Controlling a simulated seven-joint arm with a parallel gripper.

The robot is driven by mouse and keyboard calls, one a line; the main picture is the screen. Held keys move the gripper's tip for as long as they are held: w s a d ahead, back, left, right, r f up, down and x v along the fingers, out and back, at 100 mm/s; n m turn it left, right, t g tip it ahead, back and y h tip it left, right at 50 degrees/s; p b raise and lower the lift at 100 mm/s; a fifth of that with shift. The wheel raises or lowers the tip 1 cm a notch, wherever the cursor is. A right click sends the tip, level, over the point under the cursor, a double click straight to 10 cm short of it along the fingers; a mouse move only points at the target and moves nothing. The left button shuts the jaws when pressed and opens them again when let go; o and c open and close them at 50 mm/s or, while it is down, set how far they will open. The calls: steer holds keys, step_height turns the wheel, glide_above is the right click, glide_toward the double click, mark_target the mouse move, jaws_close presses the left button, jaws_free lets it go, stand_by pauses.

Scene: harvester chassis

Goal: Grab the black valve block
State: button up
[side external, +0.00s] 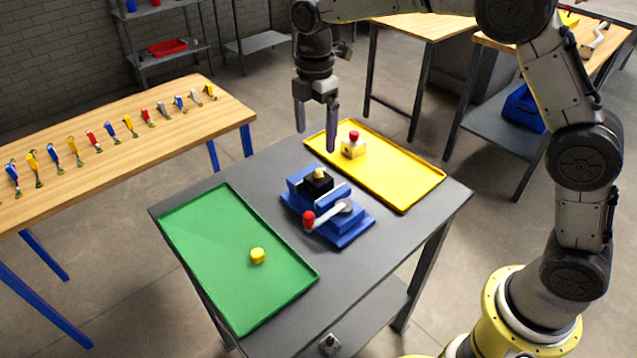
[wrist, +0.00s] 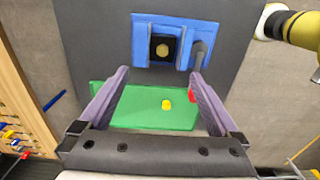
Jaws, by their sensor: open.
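The black valve block (side external: 317,183) sits in the blue chassis (side external: 345,228) on the grey table, with a yellow round part on top. In the wrist view the black valve block (wrist: 155,54) shows as a dark square with the yellow part at its centre. My gripper (side external: 316,138) is open and empty, pointing down above the table. It is higher than the block and apart from it. In the wrist view the block lies beyond the fingertips (wrist: 160,74), roughly midway between them sideways.
A lever with a red knob (side external: 309,218) stands on the chassis beside the block. A green tray (side external: 205,225) holds a yellow cylinder (side external: 257,256). A yellow tray (side external: 405,180) holds a pale block with a red top (side external: 353,147). Bare table surrounds the chassis.

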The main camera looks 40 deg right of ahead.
glide_above(318, 170)
step_height(318, 170, down, 6)
steer(key=shift+w+a+r, duration=0.15)
steer(key=shift+r, duration=0.05)
steer(key=shift+s+d+f, duration=0.1)
steer(key=shift+f, duration=1.2)
steer(key=shift+s+d+f, duration=0.1)
steer(key=shift+f, duration=1.2)
steer(key=shift+r, duration=0.1)
jaws_close()
